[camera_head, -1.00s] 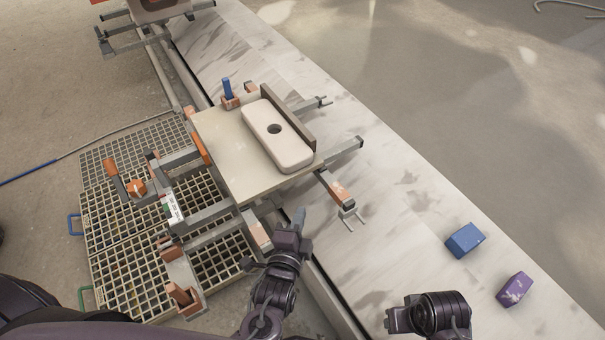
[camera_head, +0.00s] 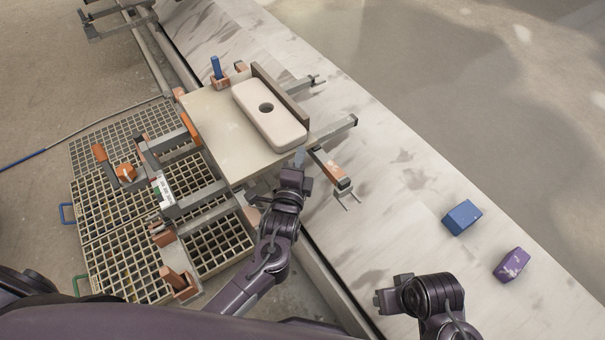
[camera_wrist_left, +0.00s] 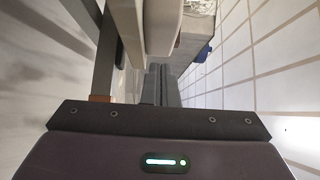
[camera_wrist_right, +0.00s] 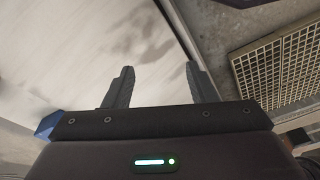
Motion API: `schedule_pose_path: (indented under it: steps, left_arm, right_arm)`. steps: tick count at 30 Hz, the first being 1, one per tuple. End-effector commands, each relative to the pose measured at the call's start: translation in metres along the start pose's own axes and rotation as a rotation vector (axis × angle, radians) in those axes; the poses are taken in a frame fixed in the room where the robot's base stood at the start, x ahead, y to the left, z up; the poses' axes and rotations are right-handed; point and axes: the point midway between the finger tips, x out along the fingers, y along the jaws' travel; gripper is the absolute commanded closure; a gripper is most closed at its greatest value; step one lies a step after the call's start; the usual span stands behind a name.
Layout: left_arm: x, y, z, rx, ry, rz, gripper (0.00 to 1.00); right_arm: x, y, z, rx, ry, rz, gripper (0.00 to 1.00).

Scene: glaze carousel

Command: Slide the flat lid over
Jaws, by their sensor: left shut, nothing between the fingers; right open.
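The flat lid (camera_head: 278,122) is a long cream block with rounded corners and one dark round hole. It lies on a beige board (camera_head: 215,130) along a brown raised strip (camera_head: 282,93). My left gripper (camera_head: 299,157) is shut and empty, with its tips close to the lid's near end in the head view. Whether they touch it I cannot tell. The left wrist view shows the closed fingers (camera_wrist_left: 161,84) beside a pale edge. My right gripper (camera_head: 378,300) is low over the pale slab; the right wrist view shows its fingers (camera_wrist_right: 160,85) apart with nothing between them.
A blue block (camera_head: 462,217) and a purple block (camera_head: 511,265) lie on the pale marbled slab (camera_head: 400,180) at right. Metal clamp arms (camera_head: 332,170) stick out around the board. Grid grates (camera_head: 105,235) lie at left. A blue peg (camera_head: 216,67) stands behind the board.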

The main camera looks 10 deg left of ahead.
Motion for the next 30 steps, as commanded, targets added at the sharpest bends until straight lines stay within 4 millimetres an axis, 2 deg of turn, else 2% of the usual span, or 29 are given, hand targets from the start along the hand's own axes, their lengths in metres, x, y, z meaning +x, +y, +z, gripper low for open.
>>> schedule_pose_path:
  steps: [5,19,23,30]
  left_arm:
    - [0.01,0.0,0.01,0.001,0.001,0.0,1.0]
    - [0.016,-0.002,0.017,0.002,0.001,0.0,1.0]
    - [0.027,-0.003,0.027,0.003,0.0,-0.001,1.0]
    - [0.027,0.0,0.028,0.0,0.0,0.0,1.0]
  right_arm:
    - [0.002,-0.002,-0.001,-0.005,0.012,-0.004,0.48]
    - [-0.003,-0.003,-0.001,-0.004,0.008,-0.004,0.48]
    - [-0.009,0.008,0.004,0.017,-0.044,0.013,0.48]
    - [-0.006,0.007,0.005,0.017,-0.05,0.012,0.48]
